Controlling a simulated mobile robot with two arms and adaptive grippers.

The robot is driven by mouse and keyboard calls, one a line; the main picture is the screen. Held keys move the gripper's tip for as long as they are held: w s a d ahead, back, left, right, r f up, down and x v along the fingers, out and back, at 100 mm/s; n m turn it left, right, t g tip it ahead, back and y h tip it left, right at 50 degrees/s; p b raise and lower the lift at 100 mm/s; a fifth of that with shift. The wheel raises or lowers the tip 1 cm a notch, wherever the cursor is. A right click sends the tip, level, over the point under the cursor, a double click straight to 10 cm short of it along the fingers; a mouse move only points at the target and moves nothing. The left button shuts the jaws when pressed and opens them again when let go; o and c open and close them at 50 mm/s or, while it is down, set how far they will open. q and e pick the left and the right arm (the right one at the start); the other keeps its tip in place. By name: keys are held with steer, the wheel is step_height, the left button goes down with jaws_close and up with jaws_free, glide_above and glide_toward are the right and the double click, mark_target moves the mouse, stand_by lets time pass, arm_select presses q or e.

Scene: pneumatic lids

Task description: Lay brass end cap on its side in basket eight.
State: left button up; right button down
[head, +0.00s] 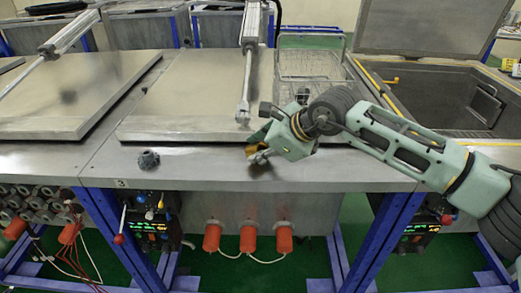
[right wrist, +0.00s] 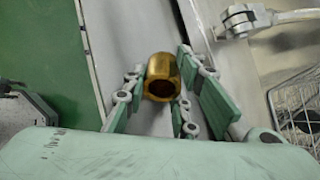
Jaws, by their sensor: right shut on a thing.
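The brass end cap is a short, hollow golden cylinder. In the right wrist view the cap (right wrist: 161,70) sits between the green finger pads, its dark open end facing the camera. My right gripper (right wrist: 160,90) is shut on it. In the head view the right gripper (head: 260,150) is over the steel ledge in front of the closed lid; only a small brownish-gold part of the cap shows there. A wire basket (head: 312,62) stands behind and right of the gripper; its edge shows in the wrist view (right wrist: 290,90). I see no number on it. My left gripper is out of view.
A dark grey knobbed part (head: 149,159) stands on the front ledge, left of my gripper. Closed steel lids (head: 190,90) with pneumatic cylinders cover the middle and left. An open tank (head: 435,95) with its lid raised is at right.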

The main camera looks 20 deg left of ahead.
steer(key=c, duration=1.4)
jaws_free()
steer(key=shift+o, duration=0.2)
steer(key=v, duration=1.2)
